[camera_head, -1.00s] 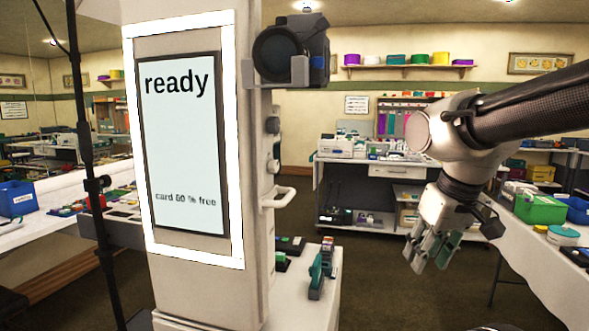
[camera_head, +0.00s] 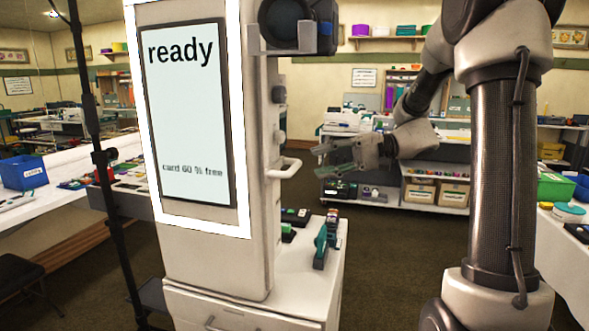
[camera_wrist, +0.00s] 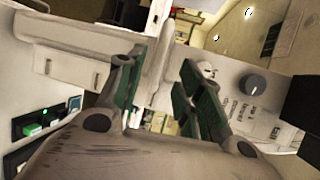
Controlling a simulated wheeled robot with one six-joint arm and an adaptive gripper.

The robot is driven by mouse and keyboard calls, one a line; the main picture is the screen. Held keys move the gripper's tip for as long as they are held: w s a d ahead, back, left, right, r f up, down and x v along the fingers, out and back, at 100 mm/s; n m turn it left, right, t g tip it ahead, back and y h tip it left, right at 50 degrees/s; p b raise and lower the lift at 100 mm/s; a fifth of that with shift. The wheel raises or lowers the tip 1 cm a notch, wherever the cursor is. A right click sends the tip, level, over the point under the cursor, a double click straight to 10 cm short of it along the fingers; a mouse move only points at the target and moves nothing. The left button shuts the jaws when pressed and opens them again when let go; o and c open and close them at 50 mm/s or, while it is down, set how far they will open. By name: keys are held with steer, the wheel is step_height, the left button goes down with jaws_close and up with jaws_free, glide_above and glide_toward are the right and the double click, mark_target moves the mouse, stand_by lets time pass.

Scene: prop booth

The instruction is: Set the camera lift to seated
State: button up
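The booth column (camera_head: 205,250) shows a lit screen (camera_head: 188,110) reading "ready" and "card 60 % free". A dark camera (camera_head: 298,22) sits in a bracket at its top. Down its right side are a dark knob (camera_head: 279,94), a pale knob (camera_head: 279,135) and a white handle (camera_head: 284,168). My gripper (camera_head: 319,160) is open and empty, right of the handle and apart from it in the head view. In the wrist view, my green fingers (camera_wrist: 165,85) are spread, with a pale bar between them in the picture. The dark knob (camera_wrist: 255,84) shows with small lettering beside it.
A white drawer cabinet (camera_head: 300,270) stands under the column, with green and dark items on top. A black stand pole (camera_head: 100,160) is at left. A side table with a blue bin (camera_head: 24,172) lies beyond it. Shelves fill the back; dark floor between is clear.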

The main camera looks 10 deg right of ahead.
mark_target(298, 168)
steer(key=x, duration=0.7)
steer(key=shift+a, duration=0.2)
jaws_close()
steer(key=shift+f, duration=0.15)
